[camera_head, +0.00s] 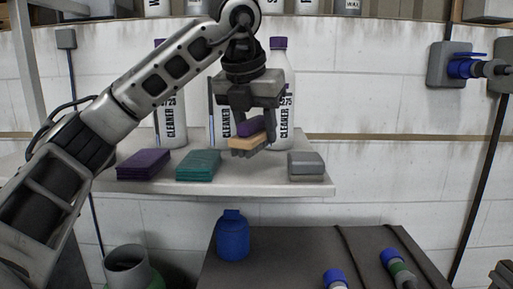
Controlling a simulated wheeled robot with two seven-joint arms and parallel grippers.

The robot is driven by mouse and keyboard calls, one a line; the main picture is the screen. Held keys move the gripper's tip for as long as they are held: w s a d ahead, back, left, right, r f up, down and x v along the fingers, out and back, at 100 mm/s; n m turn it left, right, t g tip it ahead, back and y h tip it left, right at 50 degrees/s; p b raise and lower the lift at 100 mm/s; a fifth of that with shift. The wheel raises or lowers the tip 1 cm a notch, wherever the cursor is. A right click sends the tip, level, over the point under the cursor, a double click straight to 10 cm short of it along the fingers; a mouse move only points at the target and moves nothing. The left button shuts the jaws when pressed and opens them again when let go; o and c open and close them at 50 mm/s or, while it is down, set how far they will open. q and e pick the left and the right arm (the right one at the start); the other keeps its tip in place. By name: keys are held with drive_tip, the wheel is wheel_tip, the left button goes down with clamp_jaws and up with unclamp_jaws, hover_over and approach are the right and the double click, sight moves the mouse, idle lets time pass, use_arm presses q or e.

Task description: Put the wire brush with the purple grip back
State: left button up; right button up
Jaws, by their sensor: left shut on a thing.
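The wire brush with the purple grip (247,129) hangs in my left gripper (249,124), above the white shelf (230,187). Below the purple part it has a tan block (247,142). Grey parts show under the block; I cannot tell bristles from fingertips there. My left gripper points down and is shut on the brush, in front of the white cleaner bottles. My right gripper is not in view.
On the shelf are a purple stack (143,164), a teal stack (198,165), a grey block (306,166) and cleaner bottles (171,110) at the back. Bare shelf lies between teal stack and grey block. A blue bottle (232,238) stands below, by a dark surface (290,250).

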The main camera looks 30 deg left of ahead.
sight(257, 148)
use_arm(q)
drive_tip(key=x, duration=0.3)
drive_tip(key=shift+s+a+f, duration=0.15)
drive_tip(key=shift+s+f, duration=0.05)
drive_tip(key=shift+f, duration=0.5)
drive_tip(key=shift+f, duration=0.2)
drive_tip(key=o, duration=0.9)
drive_tip(key=shift+r, duration=0.1)
drive_tip(key=shift+r, duration=0.1)
